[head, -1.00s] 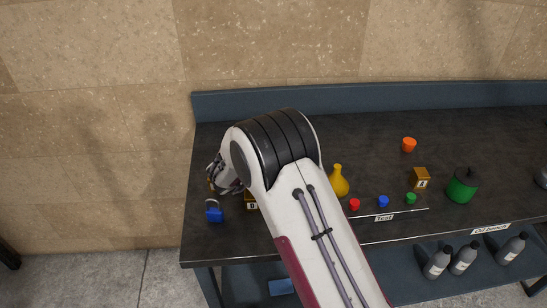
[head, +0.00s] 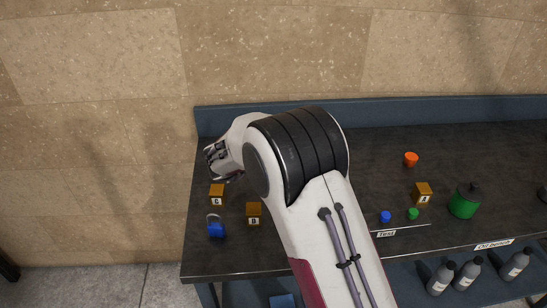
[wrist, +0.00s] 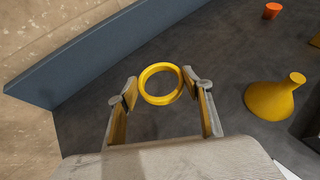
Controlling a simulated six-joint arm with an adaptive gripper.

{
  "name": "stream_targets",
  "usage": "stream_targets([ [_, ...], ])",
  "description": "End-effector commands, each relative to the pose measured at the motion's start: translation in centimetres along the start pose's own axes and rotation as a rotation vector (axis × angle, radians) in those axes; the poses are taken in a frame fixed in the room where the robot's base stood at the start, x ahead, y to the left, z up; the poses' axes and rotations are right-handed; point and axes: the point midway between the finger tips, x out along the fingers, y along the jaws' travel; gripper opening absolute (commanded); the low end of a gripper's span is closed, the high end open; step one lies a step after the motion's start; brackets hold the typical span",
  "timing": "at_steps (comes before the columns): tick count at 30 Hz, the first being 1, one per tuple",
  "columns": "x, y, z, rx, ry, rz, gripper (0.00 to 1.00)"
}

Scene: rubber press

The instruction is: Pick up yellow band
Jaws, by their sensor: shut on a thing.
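The yellow band (wrist: 160,98) is a round ring. It shows in the wrist view between the two fingertips of my gripper (wrist: 160,85), which is shut on it. The fingers meet the ring from its left and right sides, and its open middle shows the dark bench top. In the head view my gripper (head: 214,162) is at the left end of the bench, past box C. The band cannot be made out there.
On the dark bench (head: 380,165) are box C (head: 217,190), box B (head: 254,209), a blue padlock (head: 216,229), box A (head: 423,190), a green can (head: 465,202) and an orange cup (head: 411,159). A yellow flask (wrist: 272,102) stands right of my gripper. A wall rises behind.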

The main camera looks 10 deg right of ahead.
Motion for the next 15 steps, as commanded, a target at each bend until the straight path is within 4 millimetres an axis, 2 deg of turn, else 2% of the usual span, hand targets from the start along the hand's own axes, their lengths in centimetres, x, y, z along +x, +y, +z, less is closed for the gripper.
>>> stream_targets([
  [4, -0.35, 0.02, 0.67, 0.0, -0.001, 0.001, 0.34],
  [15, -0.39, 0.01, 0.72, 0.0, 0.0, 0.0, 0.34],
])
